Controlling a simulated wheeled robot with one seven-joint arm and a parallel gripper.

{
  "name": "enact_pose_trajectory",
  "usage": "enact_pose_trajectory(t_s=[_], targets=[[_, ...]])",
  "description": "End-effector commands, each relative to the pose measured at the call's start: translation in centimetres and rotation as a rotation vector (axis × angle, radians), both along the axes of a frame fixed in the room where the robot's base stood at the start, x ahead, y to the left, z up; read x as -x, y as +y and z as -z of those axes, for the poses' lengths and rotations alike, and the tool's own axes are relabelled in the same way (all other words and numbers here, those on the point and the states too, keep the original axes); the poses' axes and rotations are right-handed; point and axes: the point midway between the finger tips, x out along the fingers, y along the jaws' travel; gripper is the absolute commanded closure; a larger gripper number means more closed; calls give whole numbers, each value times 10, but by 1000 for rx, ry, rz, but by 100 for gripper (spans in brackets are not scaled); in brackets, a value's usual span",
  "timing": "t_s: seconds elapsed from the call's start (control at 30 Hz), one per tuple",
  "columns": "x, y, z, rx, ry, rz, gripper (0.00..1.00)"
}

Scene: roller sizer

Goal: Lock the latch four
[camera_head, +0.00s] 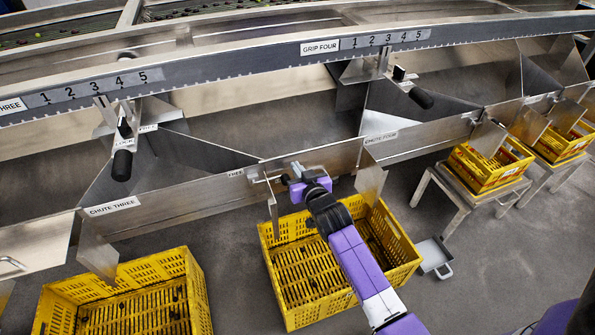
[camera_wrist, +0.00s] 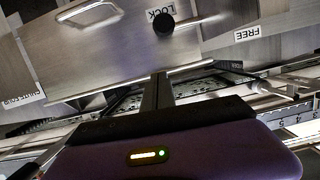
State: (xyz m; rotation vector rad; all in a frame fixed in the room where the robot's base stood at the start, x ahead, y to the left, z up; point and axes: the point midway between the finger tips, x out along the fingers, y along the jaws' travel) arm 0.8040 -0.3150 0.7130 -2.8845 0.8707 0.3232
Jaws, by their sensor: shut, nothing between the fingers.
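Latch four is on the front panel by the chute four label (camera_head: 381,137). In the wrist view its round black knob (camera_wrist: 162,25) sits over the edge of the LOCK label (camera_wrist: 158,16), with a thin metal rod running right. The FREE label (camera_wrist: 247,33) is further right, clear of the knob. In the head view the knob (camera_head: 285,180) shows small beside my gripper (camera_head: 296,184). In the wrist view my gripper (camera_wrist: 160,80) is shut and empty, below the knob in the picture. Whether it touches the latch is unclear.
A metal handle (camera_wrist: 88,12) is left of the knob. A yellow crate (camera_head: 300,318) stands below my arm. Levers at grip three (camera_head: 122,165) and grip four (camera_head: 420,98) stick out above the chutes. A small grey pan (camera_head: 433,255) lies on the floor.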

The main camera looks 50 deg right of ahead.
Motion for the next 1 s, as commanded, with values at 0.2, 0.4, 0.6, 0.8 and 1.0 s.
enact_pose_trajectory(t_s=[0.2, 0.4, 0.6, 0.8, 1.0], targets=[[42, 23, -6, 1, 6, 0, 100], [66, 38, -13, 0, 4, -1, 100], [75, 43, -17, 0, 2, 0, 100], [75, 44, -17, 0, 1, -1, 100], [75, 44, -17, 0, 1, -1, 100]])
